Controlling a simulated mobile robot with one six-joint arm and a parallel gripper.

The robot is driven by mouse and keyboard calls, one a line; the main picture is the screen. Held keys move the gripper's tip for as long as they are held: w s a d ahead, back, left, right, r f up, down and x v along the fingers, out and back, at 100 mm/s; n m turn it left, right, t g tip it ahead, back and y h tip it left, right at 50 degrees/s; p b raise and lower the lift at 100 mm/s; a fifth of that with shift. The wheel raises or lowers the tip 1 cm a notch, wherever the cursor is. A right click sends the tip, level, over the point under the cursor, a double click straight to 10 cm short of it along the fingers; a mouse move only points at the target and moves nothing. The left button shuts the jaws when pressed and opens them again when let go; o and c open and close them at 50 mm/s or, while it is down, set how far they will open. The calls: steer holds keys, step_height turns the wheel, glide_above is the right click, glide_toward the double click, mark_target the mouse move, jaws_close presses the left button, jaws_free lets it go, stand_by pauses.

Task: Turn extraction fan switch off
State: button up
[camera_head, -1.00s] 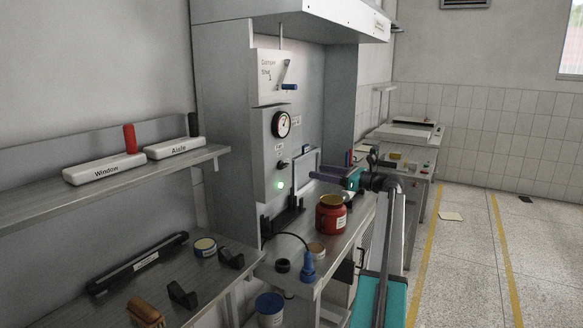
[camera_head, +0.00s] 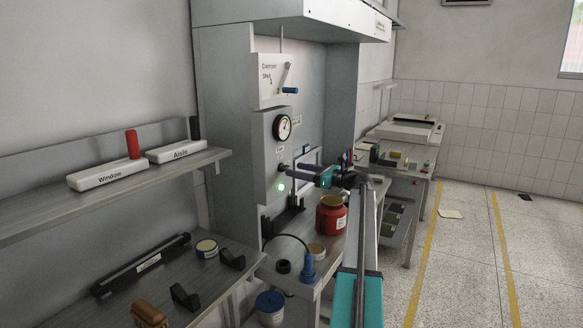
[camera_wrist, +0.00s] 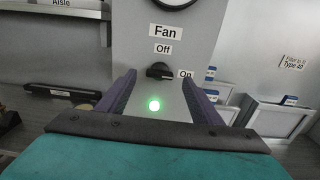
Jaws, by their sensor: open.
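The fan switch is a black rotary knob (camera_wrist: 160,71) on a grey panel, under a "Fan" label (camera_wrist: 165,32), with "Off" above it and "On" to its right. Its pointer end looks turned toward "On". A green light (camera_wrist: 154,104) glows below the knob; it also shows in the head view (camera_head: 281,187). In the head view the knob (camera_head: 283,168) is on the front of the grey panel. My gripper (camera_wrist: 160,80) has its two purple fingers spread apart, one on each side of the knob in the wrist view. Nothing is between them in grasp; contact cannot be told.
A red jar (camera_head: 331,214) stands on the bench below my arm. Shelves with labelled blocks (camera_head: 107,170) are at left.

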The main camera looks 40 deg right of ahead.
mark_target(284, 168)
steer(key=shift+p+x, duration=0.4)
steer(key=shift+x, duration=1.35)
